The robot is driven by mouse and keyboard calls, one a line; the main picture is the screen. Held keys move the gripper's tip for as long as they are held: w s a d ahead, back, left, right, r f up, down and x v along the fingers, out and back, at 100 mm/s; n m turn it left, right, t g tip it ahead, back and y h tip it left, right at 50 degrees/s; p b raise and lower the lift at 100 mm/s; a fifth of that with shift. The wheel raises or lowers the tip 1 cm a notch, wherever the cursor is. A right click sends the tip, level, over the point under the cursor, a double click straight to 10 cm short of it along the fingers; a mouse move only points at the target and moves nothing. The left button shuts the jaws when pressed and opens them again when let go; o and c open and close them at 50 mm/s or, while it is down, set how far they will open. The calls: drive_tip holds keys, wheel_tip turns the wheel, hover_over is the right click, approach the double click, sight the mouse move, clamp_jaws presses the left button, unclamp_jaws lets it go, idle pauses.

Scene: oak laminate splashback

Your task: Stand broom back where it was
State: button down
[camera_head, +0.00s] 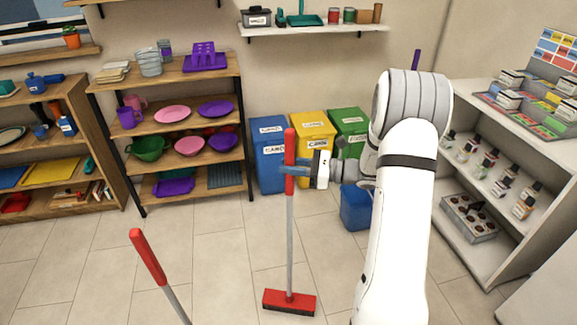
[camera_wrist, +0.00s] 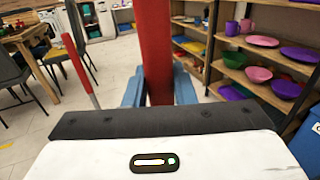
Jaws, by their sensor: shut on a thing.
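The broom has a red grip, a grey stick (camera_head: 290,235) and a red head (camera_head: 289,302). It is upright in the middle of the head view, with the head at floor level; I cannot tell if it touches. My gripper (camera_head: 289,168) is shut on the red grip, below its top end. In the wrist view, the red grip (camera_wrist: 155,45) stands between the blue fingers of my gripper (camera_wrist: 158,92). A second red-gripped stick (camera_head: 148,257) leans at the lower left of the head view, apart from the broom; its lower end is out of view.
Blue (camera_head: 268,160), yellow (camera_head: 311,128) and green bins (camera_head: 349,122) stand by the back wall, behind the broom. A wooden shelf with dishes (camera_head: 165,125) is left of them. A white shelf (camera_head: 470,200) stands right. The tiled floor (camera_head: 225,255) around the broom is clear.

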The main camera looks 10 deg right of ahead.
drive_tip(key=shift+f+b, duration=0.3)
drive_tip(key=shift+f, duration=0.25)
drive_tip(key=c, duration=1.1)
unclamp_jaws()
drive_tip(key=shift+f, duration=0.1)
